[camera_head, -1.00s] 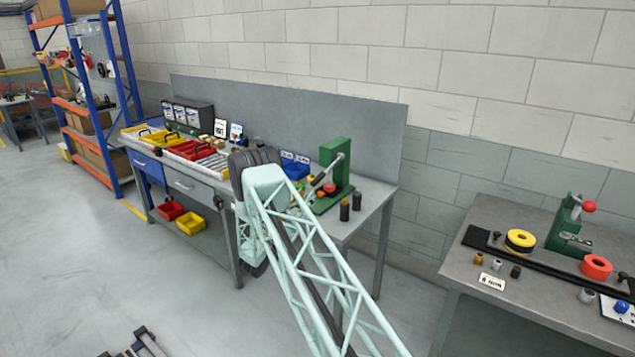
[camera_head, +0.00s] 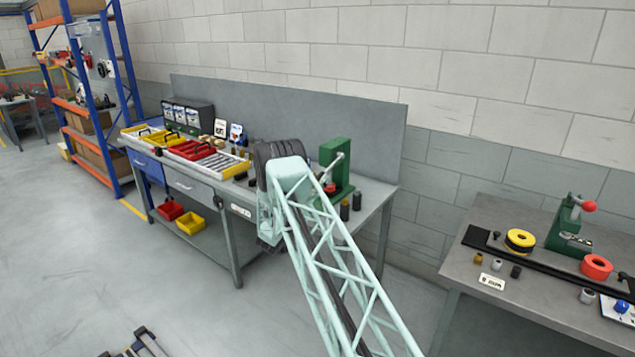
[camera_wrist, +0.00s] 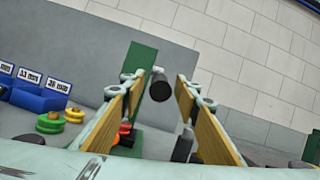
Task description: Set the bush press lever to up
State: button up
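A green press (camera_head: 336,160) stands on the grey workbench, with a light lever (camera_head: 333,166) slanting across its front. In the wrist view, the press's green column (camera_wrist: 143,60) stands straight ahead. A dark round lever end (camera_wrist: 159,86) points toward the camera and appears in the gap between my fingers, with no contact visible. My gripper (camera_wrist: 158,80) is open, with its two tan-lined fingers spread on both sides of that end. In the head view, my gripper is hidden behind my arm. A red part sits low on the press (camera_wrist: 125,129).
Blue labelled bins (camera_wrist: 38,98) and green and yellow rings (camera_wrist: 49,122) lie left of the press. Black cylinders (camera_head: 356,201) stand right of it. A grey panel (camera_head: 375,130) rises behind. Another green press (camera_head: 568,225) with a red knob stands on the right table.

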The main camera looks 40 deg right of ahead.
grip_shut()
dwell(0.3)
jog(key=shift+r, duration=0.1)
